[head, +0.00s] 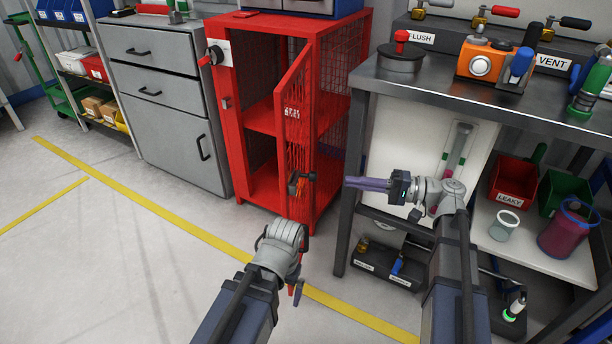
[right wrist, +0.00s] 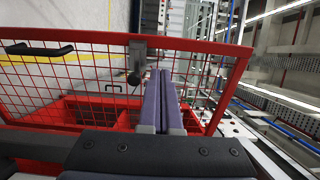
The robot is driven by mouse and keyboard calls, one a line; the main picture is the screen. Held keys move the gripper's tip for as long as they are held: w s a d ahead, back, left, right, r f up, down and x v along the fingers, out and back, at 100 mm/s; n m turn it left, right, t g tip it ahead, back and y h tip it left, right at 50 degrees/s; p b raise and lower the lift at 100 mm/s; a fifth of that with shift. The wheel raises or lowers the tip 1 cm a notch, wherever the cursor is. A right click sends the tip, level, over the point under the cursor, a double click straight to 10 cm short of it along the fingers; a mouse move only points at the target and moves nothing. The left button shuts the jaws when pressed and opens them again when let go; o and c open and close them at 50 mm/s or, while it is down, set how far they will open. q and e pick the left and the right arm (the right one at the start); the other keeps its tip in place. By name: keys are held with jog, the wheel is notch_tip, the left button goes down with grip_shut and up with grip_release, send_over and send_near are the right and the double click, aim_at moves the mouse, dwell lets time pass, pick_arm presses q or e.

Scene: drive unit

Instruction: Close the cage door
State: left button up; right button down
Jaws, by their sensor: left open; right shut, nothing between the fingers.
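The red cage (head: 330,75) stands at the centre of the head view with its front partly uncovered. Its red mesh door (head: 296,135) stands ajar, swung outward from the right side and seen at a steep angle. A dark latch or handle (head: 297,184) sits low on the door. My right gripper (head: 348,183) is shut and empty, its purple fingers pointing left toward the door's outer side, with a visible gap. In the right wrist view the shut fingers (right wrist: 160,85) overlap the red mesh (right wrist: 85,75); contact is unclear there. My left gripper (head: 297,290) is low, in front of the cage.
A grey drawer cabinet (head: 165,95) stands left of the cage. A dark workbench (head: 475,100) with valves and bins stands close on the right, its leg (head: 347,185) near my right gripper. The floor in front is clear, with a yellow line (head: 180,225).

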aim_at(287, 174)
jog(key=x, duration=1.4)
jog(key=shift+a, duration=0.1)
